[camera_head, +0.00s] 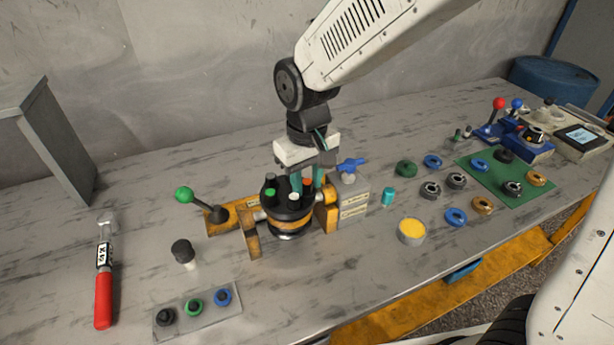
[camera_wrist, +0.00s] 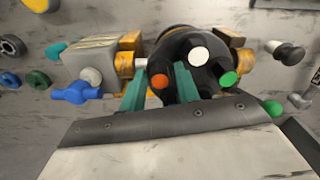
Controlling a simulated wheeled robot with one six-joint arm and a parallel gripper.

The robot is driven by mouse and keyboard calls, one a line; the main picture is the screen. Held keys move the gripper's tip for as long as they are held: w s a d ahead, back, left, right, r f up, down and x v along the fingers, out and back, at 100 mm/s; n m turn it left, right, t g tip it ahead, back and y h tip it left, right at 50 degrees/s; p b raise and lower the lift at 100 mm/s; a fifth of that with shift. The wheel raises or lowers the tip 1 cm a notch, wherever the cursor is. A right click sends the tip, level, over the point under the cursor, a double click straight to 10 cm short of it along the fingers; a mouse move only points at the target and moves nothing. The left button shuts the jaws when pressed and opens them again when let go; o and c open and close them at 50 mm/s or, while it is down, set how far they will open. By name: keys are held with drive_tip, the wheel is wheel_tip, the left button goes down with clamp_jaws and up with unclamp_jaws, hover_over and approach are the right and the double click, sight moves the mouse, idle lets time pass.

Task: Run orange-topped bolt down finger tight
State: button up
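The orange-topped bolt (camera_head: 307,182) sits upright in the round black motor housing (camera_head: 288,221). In the wrist view, the orange top (camera_wrist: 160,81) shows between my two teal fingers. My gripper (camera_head: 307,181) reaches down from above, with a finger on either side of this bolt. In the wrist view, my gripper (camera_wrist: 160,85) looks open, with a small gap beside the orange top. The bolt's shank and how deep it sits are hidden. The housing also carries a green-topped bolt (camera_wrist: 228,79), a white-topped bolt (camera_wrist: 198,54) and a black-topped one (camera_head: 281,206).
A yellow fixture (camera_head: 252,238) holds the housing. A grey block (camera_head: 353,199) with a blue handle (camera_head: 350,165) stands close on the right. A green-knobbed lever (camera_head: 184,194) stands on the left. A red-handled tool (camera_head: 103,300) lies at far left. Rings and a green mat (camera_head: 510,165) lie right.

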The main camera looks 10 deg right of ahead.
drive_tip(key=shift+f, duration=0.15)
drive_tip(key=shift+r, duration=0.2)
drive_tip(key=shift+c, duration=0.3)
drive_tip(key=c, duration=0.5)
drive_tip(key=m, duration=0.4)
drive_tip(key=m, duration=0.4)
drive_tip(key=shift+m, duration=0.4)
drive_tip(key=o, duration=0.6)
drive_tip(key=shift+c, duration=0.2)
